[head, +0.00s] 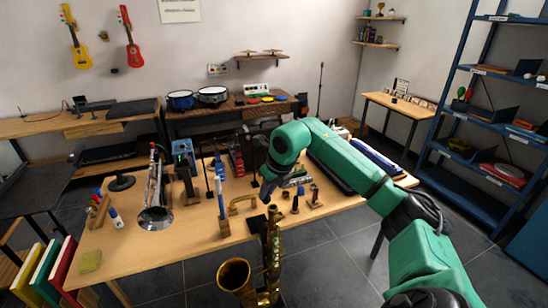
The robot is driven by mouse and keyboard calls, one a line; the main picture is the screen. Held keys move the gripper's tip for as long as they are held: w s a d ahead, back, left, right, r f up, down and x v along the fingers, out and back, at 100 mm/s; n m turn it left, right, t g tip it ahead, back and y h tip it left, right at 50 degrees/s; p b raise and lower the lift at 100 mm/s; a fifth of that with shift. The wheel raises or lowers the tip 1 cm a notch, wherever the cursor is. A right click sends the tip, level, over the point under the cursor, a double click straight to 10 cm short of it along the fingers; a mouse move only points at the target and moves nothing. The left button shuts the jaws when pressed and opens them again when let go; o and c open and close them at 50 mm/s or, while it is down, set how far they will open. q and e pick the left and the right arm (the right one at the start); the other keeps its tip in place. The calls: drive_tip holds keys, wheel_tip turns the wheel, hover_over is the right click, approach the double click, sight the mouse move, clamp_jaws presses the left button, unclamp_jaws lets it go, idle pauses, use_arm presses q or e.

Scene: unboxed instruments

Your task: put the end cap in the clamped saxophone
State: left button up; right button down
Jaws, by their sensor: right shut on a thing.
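A gold saxophone (273,255) stands upright at the bottom centre, in front of the table's near edge, with its bell (235,275) opening up to the left. Its lower part and whatever holds it are cut off or unclear. A silver horn-shaped instrument (155,190) stands on the table at left, beside a blue clamp-like device (183,150). My right gripper (266,194) points down over the table's near middle, above and behind the gold saxophone's top. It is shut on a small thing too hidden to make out. I cannot pick out the end cap for sure. My left gripper is not in view.
Small dark fittings on wooden blocks (315,197) and a brass curved tube (242,203) lie near the gripper on the wooden table (190,245). A bottle-like item (116,217) and a yellow-green pad (91,260) are at left. The table's near-left area is fairly clear.

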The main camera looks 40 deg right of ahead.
use_arm(q)
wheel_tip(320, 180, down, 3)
drive_tip(key=b, duration=0.4)
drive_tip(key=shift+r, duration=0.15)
use_arm(e)
drive_tip(key=d+f+m+h, duration=0.1)
drive_tip(key=d+f+m, duration=0.1)
drive_tip(key=shift+w+d+f+m, duration=0.1)
drive_tip(key=shift+d+f+m, duration=0.2)
drive_tip(key=shift+f, duration=0.05)
idle(0.4)
idle(0.3)
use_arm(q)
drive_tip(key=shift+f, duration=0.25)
use_arm(e)
drive_tip(key=shift+f, duration=0.3)
use_arm(q)
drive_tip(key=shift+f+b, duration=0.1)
drive_tip(key=shift+b, duration=0.2)
use_arm(e)
drive_tip(key=shift+f, duration=0.1)
